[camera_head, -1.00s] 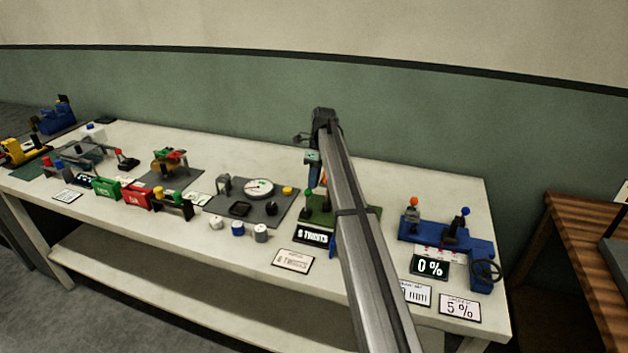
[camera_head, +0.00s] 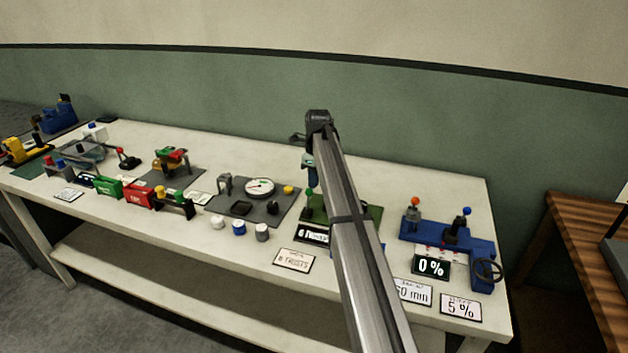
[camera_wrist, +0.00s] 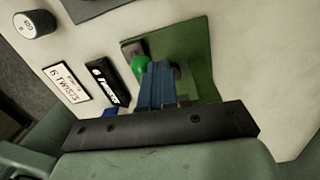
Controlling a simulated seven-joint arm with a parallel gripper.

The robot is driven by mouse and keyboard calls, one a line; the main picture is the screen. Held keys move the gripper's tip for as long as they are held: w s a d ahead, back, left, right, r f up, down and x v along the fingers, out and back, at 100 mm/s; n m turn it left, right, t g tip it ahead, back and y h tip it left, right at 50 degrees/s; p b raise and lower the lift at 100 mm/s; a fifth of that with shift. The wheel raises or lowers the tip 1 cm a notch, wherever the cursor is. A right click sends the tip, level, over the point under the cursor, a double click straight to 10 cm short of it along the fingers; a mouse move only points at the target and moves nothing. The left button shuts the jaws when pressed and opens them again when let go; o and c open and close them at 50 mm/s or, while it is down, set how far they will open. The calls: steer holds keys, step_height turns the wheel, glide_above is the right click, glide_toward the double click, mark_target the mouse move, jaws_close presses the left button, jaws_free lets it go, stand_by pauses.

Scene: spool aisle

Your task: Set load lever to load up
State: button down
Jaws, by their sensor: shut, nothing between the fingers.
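A lever with a green ball knob (camera_wrist: 139,64) stands at the edge of a green base plate (camera_wrist: 208,55); I cannot read a name on it. The knob also shows in the head view (camera_head: 309,190), just under my gripper (camera_head: 309,170). In the wrist view my blue gripper fingers (camera_wrist: 156,82) are shut and empty. They are right beside the knob; I cannot tell whether they touch it. My arm hides much of the green plate in the head view, and the fingers hide part of it in the wrist view.
A black display (camera_head: 312,234) and a white twists card (camera_head: 294,260) lie in front of the green plate. A blue device (camera_head: 480,250) with orange and blue knobs stands to the right, its display (camera_head: 431,266) at 0 %. A gauge panel (camera_head: 283,209) is to the left.

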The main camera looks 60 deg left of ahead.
mark_target(310, 192)
steer(key=shift+s+d+r+t+y, duration=0.25)
steer(key=shift+s+d+t+y, duration=0.15)
steer(key=shift+s+d+t, duration=0.15)
steer(key=shift+s+d+r, duration=0.15)
steer(key=shift+s+d, duration=0.15)
steer(key=shift+d, duration=0.05)
steer(key=shift+s+d, duration=0.3)
steer(key=shift+d, duration=0.1)
steer(key=s+d+t+y, duration=0.1)
steer(key=s+t+y, duration=0.1)
steer(key=t+y, duration=0.1)
steer(key=shift+d+r, duration=0.1)
steer(key=shift+d, duration=0.3)
steer(key=shift+r, duration=0.8)
